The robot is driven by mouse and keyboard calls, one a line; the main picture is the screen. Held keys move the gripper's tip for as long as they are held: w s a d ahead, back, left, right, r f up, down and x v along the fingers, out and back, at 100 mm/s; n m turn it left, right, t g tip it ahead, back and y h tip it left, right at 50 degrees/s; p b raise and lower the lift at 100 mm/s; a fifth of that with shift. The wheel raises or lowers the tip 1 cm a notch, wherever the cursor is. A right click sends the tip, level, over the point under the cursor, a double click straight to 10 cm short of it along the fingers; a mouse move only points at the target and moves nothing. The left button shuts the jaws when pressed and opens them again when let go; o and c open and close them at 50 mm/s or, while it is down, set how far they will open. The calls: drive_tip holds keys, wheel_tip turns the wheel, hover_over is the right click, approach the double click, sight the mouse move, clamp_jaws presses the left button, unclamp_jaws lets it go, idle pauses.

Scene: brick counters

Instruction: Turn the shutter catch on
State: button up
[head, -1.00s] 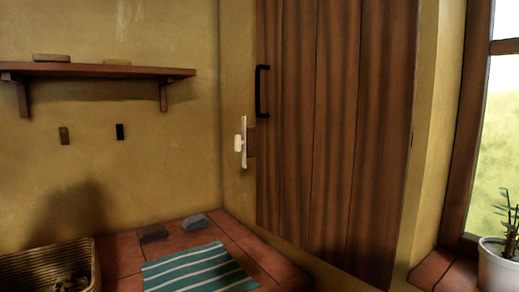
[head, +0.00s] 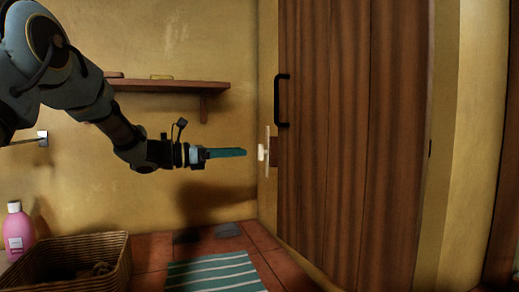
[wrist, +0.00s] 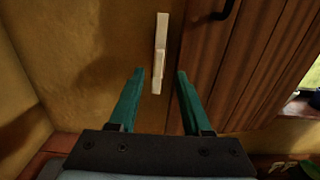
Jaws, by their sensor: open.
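The shutter catch (head: 262,153) is a small white piece on an upright pale plate, on the wall at the left edge of the brown wooden shutter (head: 350,140). In the wrist view the catch (wrist: 159,52) is a pale upright bar ahead of the fingers. My gripper (head: 245,152) has teal fingers and points right toward the catch, apart from it by a small gap in the head view. In the wrist view my gripper (wrist: 158,74) is open and empty, with the catch's lower end appearing between its fingertips.
A black handle (head: 277,101) stands on the shutter above the catch. A wooden shelf (head: 180,84) is on the left wall. Below are a wicker basket (head: 122,262), a pink bottle (head: 18,232) and a striped cloth (head: 212,272) on the tiled counter.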

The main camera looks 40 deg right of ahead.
sight(263, 152)
drive_tip(key=p+x, duration=0.1)
drive_tip(key=x, duration=0.5)
drive_tip(key=shift+d+p, duration=0.2)
drive_tip(key=shift+p, duration=0.2)
clamp_jaws()
idle(1.0)
